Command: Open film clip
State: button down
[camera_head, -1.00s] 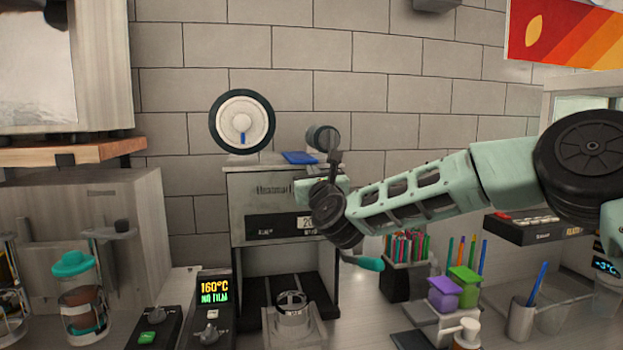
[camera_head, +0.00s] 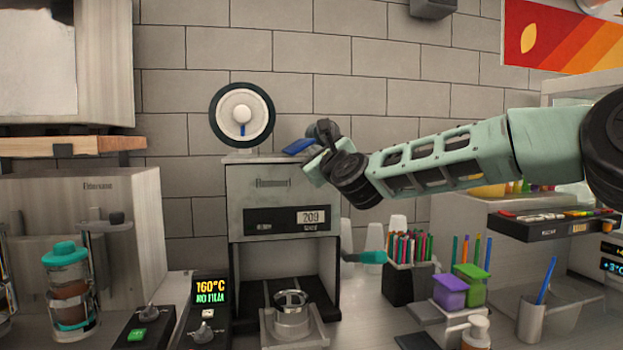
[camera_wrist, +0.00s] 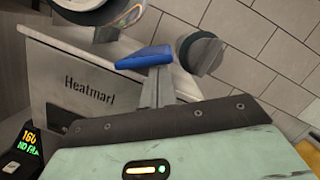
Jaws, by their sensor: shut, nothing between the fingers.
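The blue film clip (camera_head: 298,146) is on top of the grey sealer (camera_head: 265,185), between the large film reel (camera_head: 241,112) and a smaller dark roller at the right. It is tilted, with its right end higher. It shows in the wrist view as a blue bar (camera_wrist: 145,57). My gripper (camera_head: 314,158) is at the sealer's top right, close against the clip's right end. In the wrist view, my shut grey fingers (camera_wrist: 158,86) reach up to the clip's underside; exact contact is hard to tell. Nothing is between them. The small roller (camera_wrist: 203,54) is just right of them.
A metal cup holder (camera_head: 292,318) stands under the sealer. A lit control box (camera_head: 208,305) is at its left. A pen holder (camera_head: 405,280) and purple and green boxes are at the right. A brick wall is close behind.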

aim_at(311, 139)
jog(key=r+n, duration=0.1)
jog(key=n, duration=0.1)
jog(key=r+n+g+y, duration=0.1)
jog(key=n, duration=0.1)
jog(key=shift+s+a, duration=0.1)
jog(key=shift+a, duration=0.05)
jog(key=n, duration=0.2)
jog(key=r+n, duration=0.1)
jog(key=shift+a+g+p, duration=0.25)
jog(key=shift+g+p, duration=0.05)
jog(key=shift+p, duration=0.05)
jog(key=shift+a+n, duration=0.1)
jog(key=shift+n, duration=0.5)
jog(key=shift+g, duration=0.3)
